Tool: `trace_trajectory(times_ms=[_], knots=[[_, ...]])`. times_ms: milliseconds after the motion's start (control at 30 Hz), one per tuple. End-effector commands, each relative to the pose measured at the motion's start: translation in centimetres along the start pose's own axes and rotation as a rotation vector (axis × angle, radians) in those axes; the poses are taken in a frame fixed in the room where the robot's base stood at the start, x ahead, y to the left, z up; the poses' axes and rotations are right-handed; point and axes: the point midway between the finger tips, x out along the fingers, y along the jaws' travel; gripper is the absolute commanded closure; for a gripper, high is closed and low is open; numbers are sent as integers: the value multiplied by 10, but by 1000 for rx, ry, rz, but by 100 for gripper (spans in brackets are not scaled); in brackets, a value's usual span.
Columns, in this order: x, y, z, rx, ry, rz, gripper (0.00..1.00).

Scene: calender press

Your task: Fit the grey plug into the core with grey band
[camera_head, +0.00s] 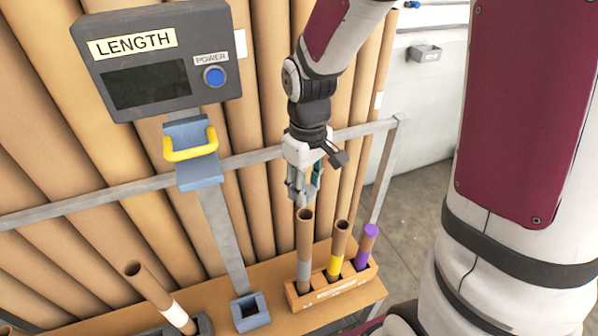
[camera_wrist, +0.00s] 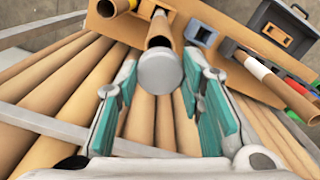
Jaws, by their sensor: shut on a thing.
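The core with the grey band (camera_head: 304,240) stands in the wooden rack, leaning slightly, with its open dark mouth upward. Its top also shows in the wrist view (camera_wrist: 160,30), partly covered by the plug. My gripper (camera_head: 302,195) hangs just above and behind that core in the head view. In the wrist view my gripper (camera_wrist: 162,80) has its teal-padded fingers on both sides of the round grey plug (camera_wrist: 160,73) and holds it. The plug's flat face overlaps the near edge of the core's mouth in the wrist view. A gap between them cannot be judged. The plug is not clear in the head view.
A white-banded core (camera_head: 155,294) leans at left. The blue socket (camera_head: 250,312) and LENGTH display (camera_head: 155,60) stand nearby. A grey rail (camera_head: 255,160) crosses behind.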

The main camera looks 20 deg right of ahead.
Motion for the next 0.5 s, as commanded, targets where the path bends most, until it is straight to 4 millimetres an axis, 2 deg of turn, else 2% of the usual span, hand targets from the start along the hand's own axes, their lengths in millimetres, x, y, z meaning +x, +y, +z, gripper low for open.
trace_trajectory(times_ms=[500], knots=[[29,1,-1,0,-1,0,80]])
